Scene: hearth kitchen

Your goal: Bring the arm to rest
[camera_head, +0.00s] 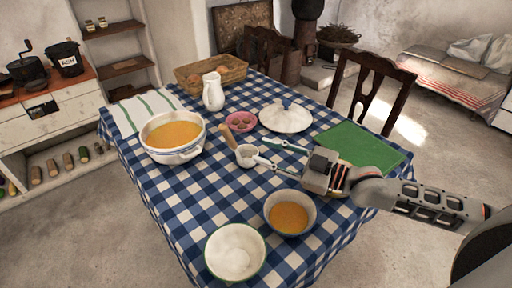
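My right arm (435,203) comes in from the right edge and reaches over the table. My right gripper (268,152) is above the middle of the table, with its two fingers apart and nothing seen between them. Its fingertips point left, close to a small white mortar (246,156) with a wooden pestle (229,138); I cannot tell whether they touch. My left gripper is not in view.
The checked tablecloth (200,205) holds a pot of orange soup (173,137), a soup bowl (289,213), an empty bowl (235,252), a white lid (285,117), a pink bowl (241,121), a jug (213,91), a bread basket (211,72) and a green mat (358,146). Chairs (370,88) stand behind.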

